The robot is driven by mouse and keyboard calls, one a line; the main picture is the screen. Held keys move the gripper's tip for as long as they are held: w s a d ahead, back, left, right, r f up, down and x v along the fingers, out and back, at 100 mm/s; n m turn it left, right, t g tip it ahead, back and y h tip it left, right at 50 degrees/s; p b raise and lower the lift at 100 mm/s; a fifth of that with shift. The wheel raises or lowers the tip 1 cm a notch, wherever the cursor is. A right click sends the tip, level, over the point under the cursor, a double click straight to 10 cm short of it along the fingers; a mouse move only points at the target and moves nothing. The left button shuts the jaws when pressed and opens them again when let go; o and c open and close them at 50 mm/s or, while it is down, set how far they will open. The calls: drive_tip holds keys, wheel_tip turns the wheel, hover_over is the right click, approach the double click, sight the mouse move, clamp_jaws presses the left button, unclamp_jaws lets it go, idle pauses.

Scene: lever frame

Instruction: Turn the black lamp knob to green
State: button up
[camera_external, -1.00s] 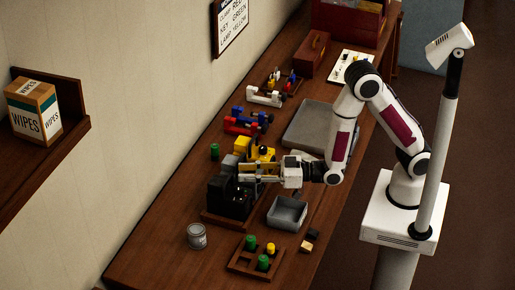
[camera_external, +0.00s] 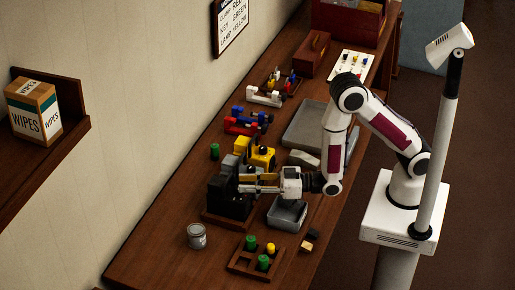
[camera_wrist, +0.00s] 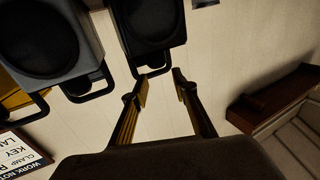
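The black lamp (camera_external: 226,196) is a dark box on a wooden base on the bench, left of my gripper. In the wrist view its round dark lens and a thin black loop show at the top (camera_wrist: 150,22). I cannot make out its knob or any colour marks. My gripper (camera_external: 243,184) points left at the lamp's right side. In the wrist view my gripper (camera_wrist: 160,86) has its two fingers apart, with nothing seen between them. The fingertips are near the black loop; I cannot tell whether they touch it.
A grey lamp (camera_wrist: 45,45) stands beside the black one, with a yellow lamp (camera_external: 264,157) beyond. A grey bin (camera_external: 286,214) lies below my wrist. A tin (camera_external: 197,236) and a wooden tray with pegs (camera_external: 241,264) are nearer the front. A wall sign (camera_external: 232,24) hangs behind.

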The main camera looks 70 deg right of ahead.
drive_tip(key=shift+f, duration=1.25)
drive_tip(key=shift+x, duration=1.55)
clamp_jaws()
